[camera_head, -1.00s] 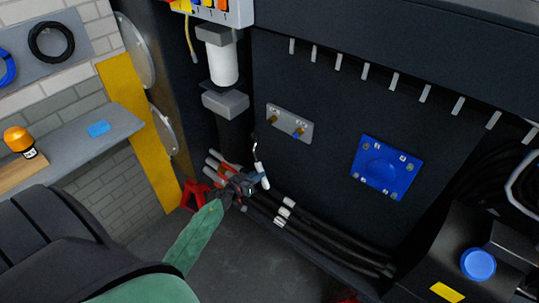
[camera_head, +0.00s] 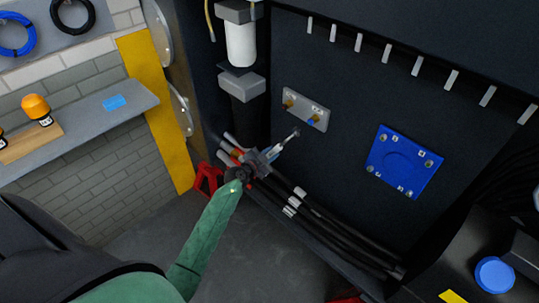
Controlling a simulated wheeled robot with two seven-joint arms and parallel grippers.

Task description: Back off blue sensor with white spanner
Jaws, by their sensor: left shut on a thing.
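The white spanner (camera_head: 279,147) is in my left gripper (camera_head: 264,158), which is shut on it. Its head points up and right, toward the lower edge of a grey plate on the dark panel. The blue sensor (camera_head: 313,120) sits on the right of that plate, beside a brass-coloured fitting (camera_head: 289,103) on the left. The spanner's head appears just below and left of the blue sensor; I cannot tell whether they touch, but a gap shows in the picture. My right gripper is not in view.
Black hoses (camera_head: 320,222) run along the foot of the panel, close to my left gripper. A blue square cover (camera_head: 404,160) is bolted to the panel's right. A white cylinder filter (camera_head: 241,44) hangs above left. A shelf (camera_head: 75,125) with an orange beacon (camera_head: 36,108) stands at left.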

